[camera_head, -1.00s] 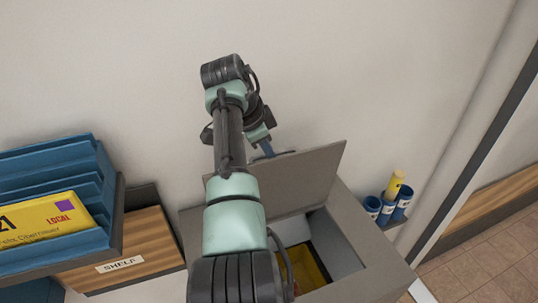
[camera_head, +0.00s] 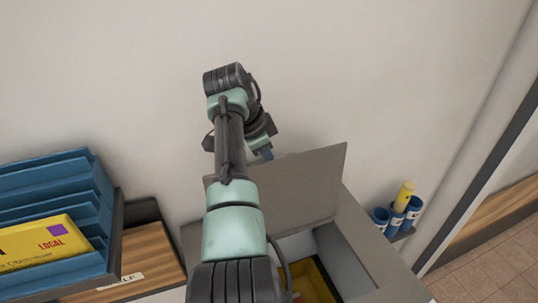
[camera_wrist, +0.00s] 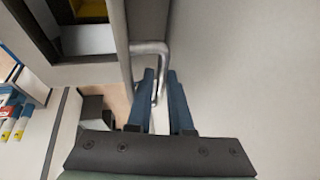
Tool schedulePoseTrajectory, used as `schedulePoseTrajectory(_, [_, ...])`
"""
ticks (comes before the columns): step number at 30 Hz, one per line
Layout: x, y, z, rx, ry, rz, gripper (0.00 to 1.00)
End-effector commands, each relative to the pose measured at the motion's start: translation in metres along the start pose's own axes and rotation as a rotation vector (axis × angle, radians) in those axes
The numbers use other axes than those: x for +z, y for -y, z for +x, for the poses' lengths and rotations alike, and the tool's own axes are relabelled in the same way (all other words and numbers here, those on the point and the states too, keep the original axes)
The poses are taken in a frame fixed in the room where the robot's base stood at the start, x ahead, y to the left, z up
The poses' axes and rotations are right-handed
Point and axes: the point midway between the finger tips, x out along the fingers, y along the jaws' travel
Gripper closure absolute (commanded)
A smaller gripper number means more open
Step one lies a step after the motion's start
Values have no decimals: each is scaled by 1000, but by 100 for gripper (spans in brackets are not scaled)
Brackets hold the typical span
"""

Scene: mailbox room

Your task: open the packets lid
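The grey packets lid (camera_head: 300,185) stands raised, steeply tilted, above the grey packets box (camera_head: 380,268). Yellow content shows inside the box in the head view, and part of the opening shows at the top left of the wrist view. My gripper (camera_wrist: 162,75) is behind the lid, on its wall side. Its two blue fingers are apart, with the lid's metal handle (camera_wrist: 152,47) passing between them. In the head view my gripper (camera_head: 265,153) is mostly hidden by the lid and my arm. Firm contact with the handle cannot be seen.
Blue trays with a yellow "LOCAL" packet (camera_head: 45,245) stand at the left, beside a wooden shelf box (camera_head: 150,265). Several blue tubes (camera_head: 381,218), one with a yellow roll (camera_head: 404,194), stand right of the box. The plain wall (camera_head: 400,70) rises behind.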

Motion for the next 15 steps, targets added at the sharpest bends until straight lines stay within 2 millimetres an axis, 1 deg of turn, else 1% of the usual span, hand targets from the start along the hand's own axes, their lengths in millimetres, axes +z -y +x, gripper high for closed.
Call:
schedulePoseTrajectory(1, [2, -4, 6, 14, 4, -2, 73])
schedulePoseTrajectory(3, [1, -3, 4, 11, 3, -1, 60])
schedulePoseTrajectory(4, [1, -3, 4, 9, 2, -1, 55])
schedulePoseTrajectory(15, [0, 0, -1, -1, -3, 1, 55])
